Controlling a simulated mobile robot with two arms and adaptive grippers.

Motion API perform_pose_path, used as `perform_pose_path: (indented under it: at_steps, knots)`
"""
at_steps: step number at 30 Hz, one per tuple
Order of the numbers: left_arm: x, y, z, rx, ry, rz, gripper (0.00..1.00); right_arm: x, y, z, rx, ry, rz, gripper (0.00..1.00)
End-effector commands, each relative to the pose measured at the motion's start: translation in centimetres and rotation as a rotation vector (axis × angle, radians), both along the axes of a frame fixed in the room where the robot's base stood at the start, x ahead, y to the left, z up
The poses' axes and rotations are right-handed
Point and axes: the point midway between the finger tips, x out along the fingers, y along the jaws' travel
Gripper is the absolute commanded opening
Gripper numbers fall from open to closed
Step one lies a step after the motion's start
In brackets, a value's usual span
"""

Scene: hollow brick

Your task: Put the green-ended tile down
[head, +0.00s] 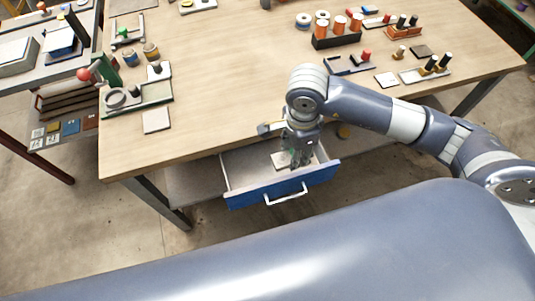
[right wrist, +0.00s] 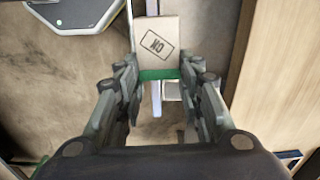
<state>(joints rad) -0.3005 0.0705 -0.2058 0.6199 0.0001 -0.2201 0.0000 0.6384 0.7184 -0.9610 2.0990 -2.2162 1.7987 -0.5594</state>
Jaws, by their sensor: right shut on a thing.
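The green-ended tile (right wrist: 158,38) is pale, with a dark OK stamp and a green band (right wrist: 158,74) at its near end. My right gripper (right wrist: 160,80) is shut on that green end, with a finger at each side. In the head view my right gripper (head: 298,163) points down into the open drawer (head: 240,174), and the pale tile (head: 281,160) shows beside its fingers. I cannot tell whether the tile touches the drawer floor. My left gripper is not in view.
The drawer has a blue front (head: 322,181) and a white handle (head: 286,196). It sticks out under the wooden table (head: 220,90). Trays with pegs and rings stand at the table's left and back right. A loose pale tile (head: 156,120) lies at the left. The table's middle is clear.

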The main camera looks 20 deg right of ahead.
Motion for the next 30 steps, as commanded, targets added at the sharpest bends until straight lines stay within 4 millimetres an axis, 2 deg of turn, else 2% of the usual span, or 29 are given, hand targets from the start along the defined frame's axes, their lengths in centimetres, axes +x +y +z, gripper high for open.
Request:
perform_pose_path:
  at_steps: [1, 5, 15, 30]
  knots:
    - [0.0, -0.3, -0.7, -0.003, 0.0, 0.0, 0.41, 0.4, 0.3, -0.5, 0.004, -0.003, -0.102, 0.09]
    - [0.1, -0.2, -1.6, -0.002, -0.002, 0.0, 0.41, 1.4, 0.8, -0.7, 0.011, -0.007, -0.398, 0.09]
    - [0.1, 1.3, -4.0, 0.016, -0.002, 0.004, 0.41, 3.5, 2.1, -1.4, 0.027, -0.01, -1.168, 0.09]
    - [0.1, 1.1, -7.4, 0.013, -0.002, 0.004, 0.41, 6.2, 4.2, -2.0, 0.039, -0.004, -2.283, 0.09]
